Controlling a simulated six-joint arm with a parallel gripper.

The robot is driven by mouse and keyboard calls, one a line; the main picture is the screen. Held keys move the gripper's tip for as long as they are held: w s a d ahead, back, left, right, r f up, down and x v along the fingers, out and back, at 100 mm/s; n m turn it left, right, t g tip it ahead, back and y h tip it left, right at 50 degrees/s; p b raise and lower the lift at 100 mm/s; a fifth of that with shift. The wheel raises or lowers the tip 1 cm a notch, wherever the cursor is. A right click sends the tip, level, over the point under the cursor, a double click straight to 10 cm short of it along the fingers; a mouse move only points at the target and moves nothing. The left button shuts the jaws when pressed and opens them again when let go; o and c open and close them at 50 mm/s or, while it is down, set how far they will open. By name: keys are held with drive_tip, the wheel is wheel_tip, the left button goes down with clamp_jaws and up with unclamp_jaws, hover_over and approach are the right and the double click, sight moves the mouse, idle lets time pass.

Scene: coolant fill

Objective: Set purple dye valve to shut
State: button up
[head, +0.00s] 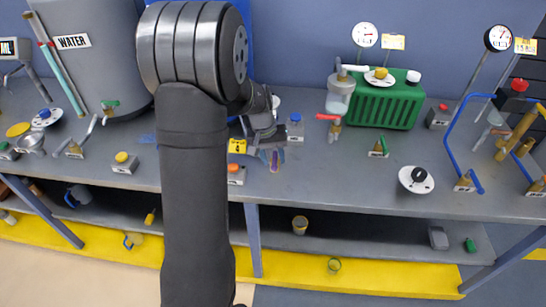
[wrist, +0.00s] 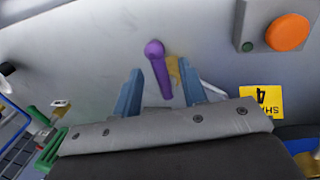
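The purple dye valve's handle (wrist: 158,68) is a rounded purple lever in the wrist view. Its brass body (wrist: 175,72) shows just to the right of it. My gripper (wrist: 161,66) has its two blue fingers apart, one on each side of the handle. Gaps show between the handle and both fingers, so it does not look gripped. In the head view my gripper (head: 272,157) is low over the bench, and only a small bit of purple (head: 275,161) shows between the fingers. The handle's exact angle on its body is hard to tell.
An orange button (wrist: 287,32) on a grey box and a yellow tag (wrist: 262,102) stand close to the right in the wrist view. In the head view, a blue-button box (head: 295,128) and a red-handled valve (head: 330,120) stand near my gripper.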

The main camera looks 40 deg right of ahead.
drive_tip(key=shift+f, duration=0.2)
drive_tip(key=shift+c, duration=0.5)
clamp_jaws()
